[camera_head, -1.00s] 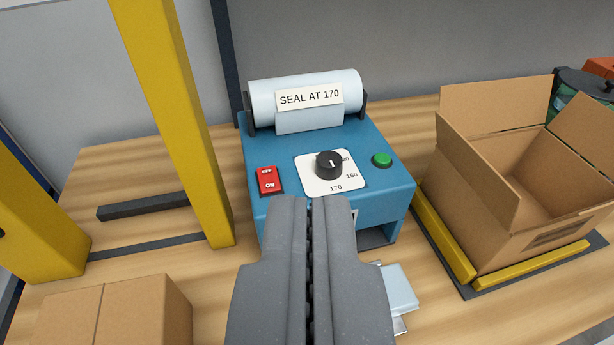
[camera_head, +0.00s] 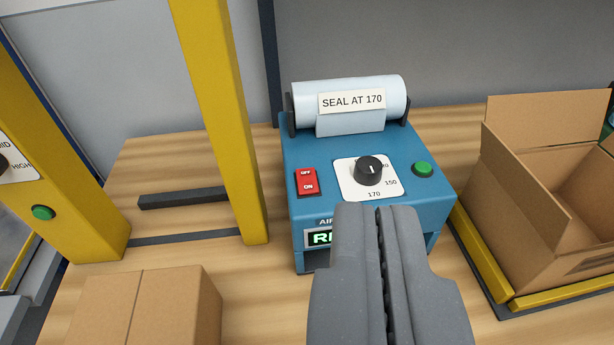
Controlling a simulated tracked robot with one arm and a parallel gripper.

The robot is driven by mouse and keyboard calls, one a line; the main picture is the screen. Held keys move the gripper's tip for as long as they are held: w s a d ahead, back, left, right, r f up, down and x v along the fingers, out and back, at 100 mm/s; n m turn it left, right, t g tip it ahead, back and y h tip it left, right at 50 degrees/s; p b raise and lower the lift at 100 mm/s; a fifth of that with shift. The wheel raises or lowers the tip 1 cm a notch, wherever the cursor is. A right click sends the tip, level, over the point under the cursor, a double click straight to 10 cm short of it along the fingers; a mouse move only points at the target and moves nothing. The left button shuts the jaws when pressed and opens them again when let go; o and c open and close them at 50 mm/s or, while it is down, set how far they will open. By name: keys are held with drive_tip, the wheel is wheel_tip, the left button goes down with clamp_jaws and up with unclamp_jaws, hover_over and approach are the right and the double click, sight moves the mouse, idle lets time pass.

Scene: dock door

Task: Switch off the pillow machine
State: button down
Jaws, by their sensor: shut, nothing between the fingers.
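The pillow machine (camera_head: 430,200) is a blue box on the wooden bench, with a white film roll (camera_head: 350,97) on top labelled "SEAL AT 170". A red rocker switch (camera_head: 307,182) marked OFF at the top and ON at the bottom sits on the left of its top face. A black dial (camera_head: 368,169) on a white plate is in the middle, and a green button (camera_head: 423,169) is at the right. A lit display (camera_head: 319,238) on the front is partly hidden by my gripper. My gripper (camera_head: 376,210) is shut and empty, in front of the dial, right of and nearer than the switch.
A yellow post (camera_head: 217,120) stands left of the machine, with another yellow post (camera_head: 50,190) bearing a green button at far left. A closed carton (camera_head: 150,310) is at front left. An open carton (camera_head: 560,200) sits on a yellow-railed stand at right.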

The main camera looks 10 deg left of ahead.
drive_tip(key=w+a+f+n+g+y+p, duration=0.1)
drive_tip(key=w+f+g+p, duration=0.1)
drive_tip(key=w+f+p, duration=0.2)
drive_tip(key=w+a+f+n+g+y+p, duration=0.1)
drive_tip(key=w+f+n+g+p, duration=0.1)
drive_tip(key=w+p, duration=0.8)
drive_tip(key=shift+w+a+f+g+y+p, duration=0.3)
drive_tip(key=shift+f+g+p, duration=0.55)
drive_tip(key=shift+p, duration=1.15)
drive_tip(key=shift+f, duration=0.1)
drive_tip(key=shift+a, duration=0.1)
drive_tip(key=b, duration=0.1)
hover_over(308, 187)
drive_tip(key=f, duration=0.6)
drive_tip(key=shift+s, duration=0.3)
drive_tip(key=f, duration=0.2)
drive_tip(key=f+b, duration=0.1)
drive_tip(key=shift+w+f, duration=0.3)
drive_tip(key=shift+f, duration=0.25)
